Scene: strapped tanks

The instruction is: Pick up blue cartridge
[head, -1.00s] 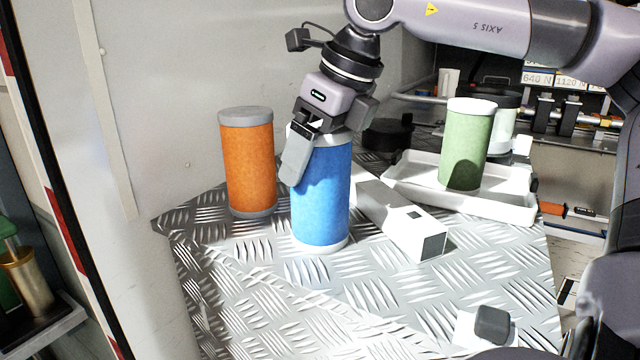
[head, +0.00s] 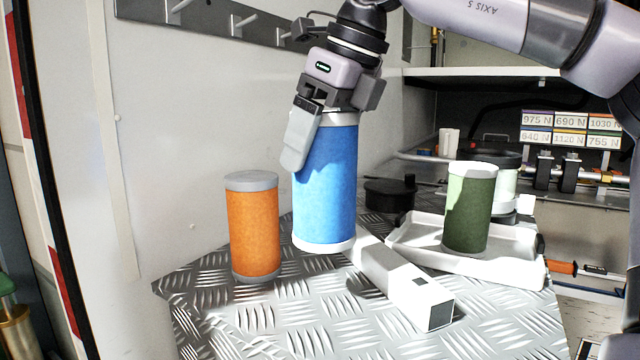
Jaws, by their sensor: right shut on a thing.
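The blue cartridge (head: 325,190) has pale end caps and hangs upright, slightly tilted, above the metal tread-plate table (head: 250,320). My right gripper (head: 305,135) comes from above and is shut on its upper part, one finger lying across its front left side. The other finger is hidden behind the cartridge. My left gripper is not in view.
An orange cartridge (head: 254,228) stands close to the left. A white box (head: 405,285) lies to the right. A green cartridge (head: 469,208) stands in a white tray (head: 520,268) at the back right. A dark round piece (head: 390,193) sits behind. The table's front is clear.

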